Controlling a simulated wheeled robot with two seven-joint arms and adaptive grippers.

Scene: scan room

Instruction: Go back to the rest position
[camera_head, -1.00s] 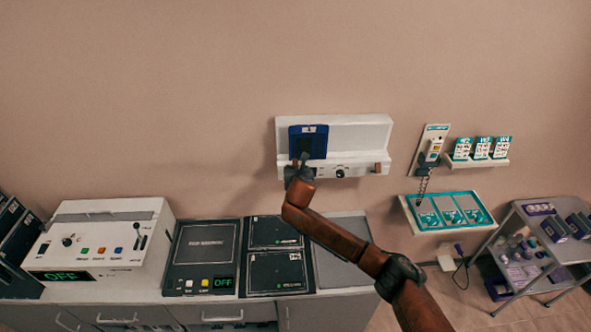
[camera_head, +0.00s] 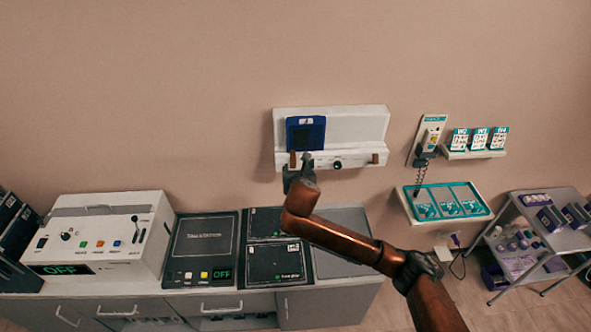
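My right arm (camera_head: 345,240) comes in from the lower right. Its dark gripper (camera_head: 300,172) is in front of the lower left part of the white wall unit (camera_head: 355,125), just below the blue panel (camera_head: 305,133). The blue panel sits upright on the left half of that unit. I see no object in the gripper, but its fingers are too small and dark to tell whether they are open or shut. My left gripper is not in view.
Below is a counter with a white console (camera_head: 100,240) reading OFF, a dark scale-like unit (camera_head: 202,245) and black pads (camera_head: 275,262). At right are a teal-edged tray (camera_head: 447,202), a wall handset (camera_head: 428,140), card holders (camera_head: 478,140) and a grey cart (camera_head: 530,240).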

